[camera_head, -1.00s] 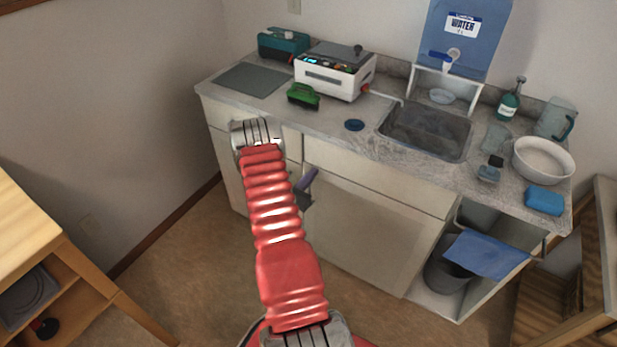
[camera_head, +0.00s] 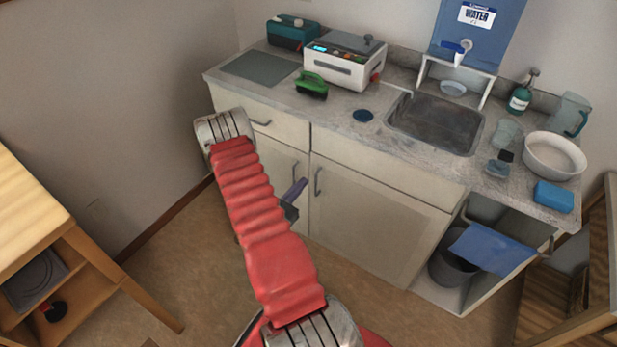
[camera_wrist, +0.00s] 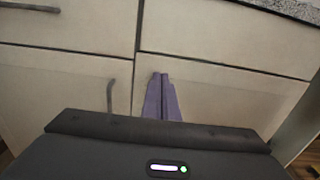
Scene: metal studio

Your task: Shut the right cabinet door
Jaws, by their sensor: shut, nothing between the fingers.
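The right cabinet door (camera_head: 370,215) is a cream panel under the sink counter, with a curved grey handle (camera_head: 317,182) near its left edge. It looks flush or nearly flush with the cabinet front; I cannot tell if a small gap is left. The door also shows in the wrist view (camera_wrist: 230,100). My gripper (camera_head: 303,182) is shut and empty, its purple fingers pointing at the cabinet between the two door handles. In the wrist view the fingertips (camera_wrist: 160,75) overlap the right door's upper left part; contact cannot be told. That door's handle is hidden there.
The left cabinet door (camera_wrist: 60,90) looks shut, with its handle (camera_wrist: 110,97) left of my fingers. Drawer fronts (camera_head: 385,175) lie above the doors. An open bay with a grey bin (camera_head: 452,268) and blue cloth (camera_head: 492,248) is at the right. A wooden table (camera_head: 30,215) stands at the left.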

